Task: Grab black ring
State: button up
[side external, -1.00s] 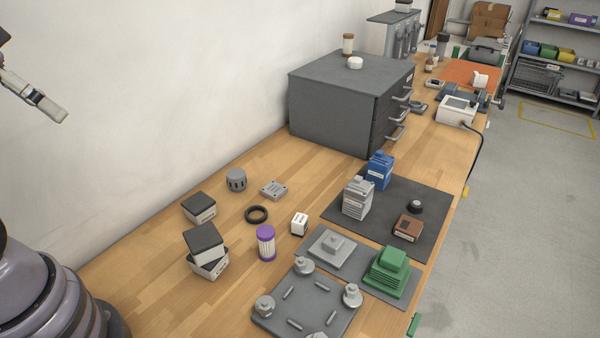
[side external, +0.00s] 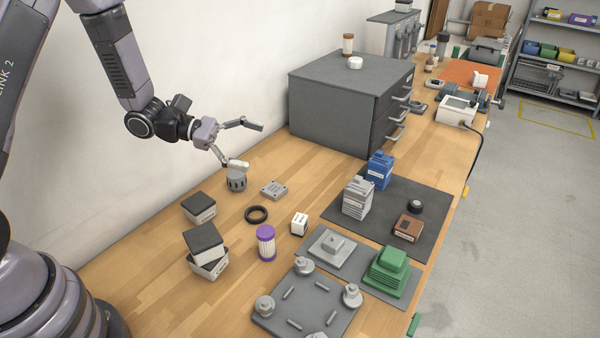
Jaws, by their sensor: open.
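The black ring (side external: 256,214) lies flat on the wooden bench, in the open, with bench wood showing through its middle. My gripper (side external: 246,146) is open and empty, its two fingers spread wide apart. It is above and behind the ring, to the upper left of it in the picture. The lower finger overlaps the top of a grey slotted cylinder (side external: 236,183) in the picture; I cannot tell whether they touch.
A grey plate with holes (side external: 274,189), a white cube (side external: 299,223) and a purple-capped filter (side external: 266,243) stand near the ring. Black-topped boxes (side external: 205,243) are to its left. A dark cabinet (side external: 330,105) stands behind. Bare wood surrounds the ring.

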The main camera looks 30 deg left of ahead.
jog(key=w+a+f+n+t+y, duration=0.2)
jog(key=a+f+n, duration=0.1)
jog(key=f, duration=0.2)
jog(key=w+a+f+n+t+y, duration=0.2)
jog(key=f+n, duration=0.2)
jog(key=f, duration=0.1)
jog(key=n+t+y, duration=0.1)
jog(key=n+y, duration=0.3)
send_over(242, 222)
notch_tip(242, 222, down, 12)
jog(key=shift+r, duration=0.25)
notch_tip(242, 222, down, 4)
jog(key=shift+f, duration=0.25)
jog(key=shift+r+x, duration=0.1)
jog(key=shift+x, duration=0.65)
jog(key=shift+r+x, duration=0.15)
jog(key=shift+x, duration=0.55)
jog(key=shift+w+d, duration=0.1)
jog(key=c, duration=0.9)
jog(key=shift+r, duration=0.15)
jog(key=shift+c, duration=0.2)
